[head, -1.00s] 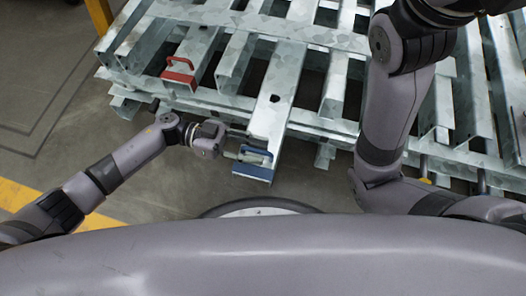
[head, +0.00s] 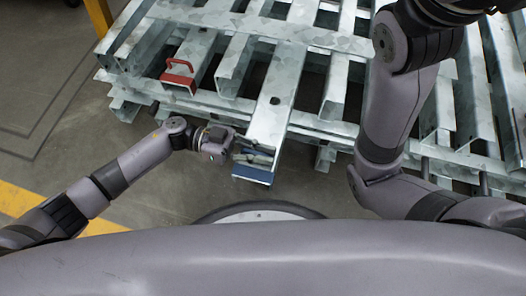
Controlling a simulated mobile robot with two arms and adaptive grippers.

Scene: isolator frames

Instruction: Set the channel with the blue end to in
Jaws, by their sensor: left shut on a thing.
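The channel with the blue end (head: 272,111) is a grey metal channel that sticks out toward me past its neighbours on the stack. Its blue end (head: 253,175) is at its near tip, over the floor. My left gripper (head: 252,156) comes in from the left and is shut at the blue end, on its handle as far as I can see; the fingers partly hide the grip. My right arm (head: 390,120) is at the right, and its gripper is outside the view.
A channel with a red end and handle (head: 178,79) lies to the left, further back on the stack. Several plain grey channels (head: 238,62) lie alongside, over crosswise beams (head: 320,128). Open floor (head: 150,185) lies in front, with a yellow stripe (head: 20,197) at the left.

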